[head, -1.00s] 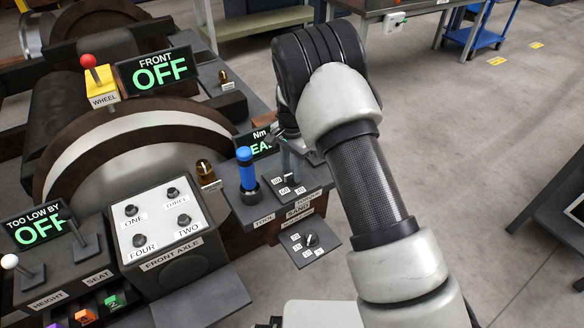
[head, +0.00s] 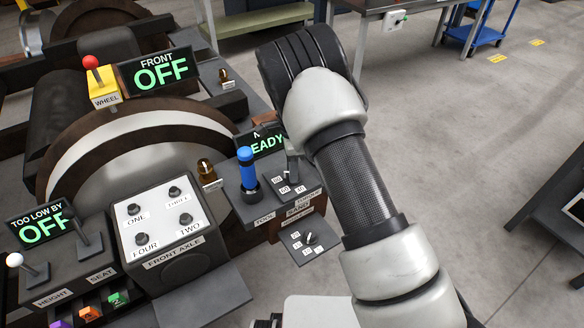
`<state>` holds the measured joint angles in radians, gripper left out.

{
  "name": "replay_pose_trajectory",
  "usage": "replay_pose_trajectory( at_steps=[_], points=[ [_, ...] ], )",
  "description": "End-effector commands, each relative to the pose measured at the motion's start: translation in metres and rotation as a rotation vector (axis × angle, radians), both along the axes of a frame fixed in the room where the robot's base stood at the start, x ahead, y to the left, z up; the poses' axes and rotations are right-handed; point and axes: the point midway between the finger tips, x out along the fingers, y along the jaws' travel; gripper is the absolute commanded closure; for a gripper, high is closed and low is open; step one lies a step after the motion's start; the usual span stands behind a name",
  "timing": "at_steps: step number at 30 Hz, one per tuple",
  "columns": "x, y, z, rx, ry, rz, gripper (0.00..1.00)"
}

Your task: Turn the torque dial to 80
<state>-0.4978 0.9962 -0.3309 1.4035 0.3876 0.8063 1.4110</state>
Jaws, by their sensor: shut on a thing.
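The torque dial (head: 291,174) is on the grey panel right of the blue-handled tool (head: 247,168), with small number labels around its base. My gripper (head: 290,153) comes down on the dial's grey knob from above and is shut on it. My wrist and forearm hide most of the jaws, so the exact grip and the dial's pointer are hard to read. The torque display (head: 267,143) behind the dial shows green letters ending in "EADY"; its left part and top line are partly covered or cut off.
A second, smaller dial (head: 309,238) sits on a lower plate in front. The front axle box (head: 167,226) with several knobs stands to the left, beside a brass-coloured post (head: 206,172). The FRONT display (head: 158,70) reads OFF. Open floor lies to the right.

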Motion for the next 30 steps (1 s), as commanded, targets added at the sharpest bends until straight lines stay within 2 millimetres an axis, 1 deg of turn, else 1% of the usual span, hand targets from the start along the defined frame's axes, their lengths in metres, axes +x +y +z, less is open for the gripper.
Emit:
replay_pose_trajectory(
  at_steps=[12,13,15,16,25,28,30],
  points=[
    [0.0,0.0,0.0,0.0,-0.001,-0.006,0.91],
    [0.0,0.0,0.0,0.0,-0.001,-0.006,0.65],
    [0.0,0.0,0.0,0.0,-0.001,-0.006,0.53],
    [0.0,0.0,0.0,0.0,-0.001,-0.006,0.5],
    [0.0,0.0,0.001,0.0,-0.001,-0.005,0.5],
    [0.001,0.0,0.009,0.0,-0.002,-0.005,0.5],
    [0.001,0.0,0.018,0.0,-0.002,-0.005,0.5]
  ],
)
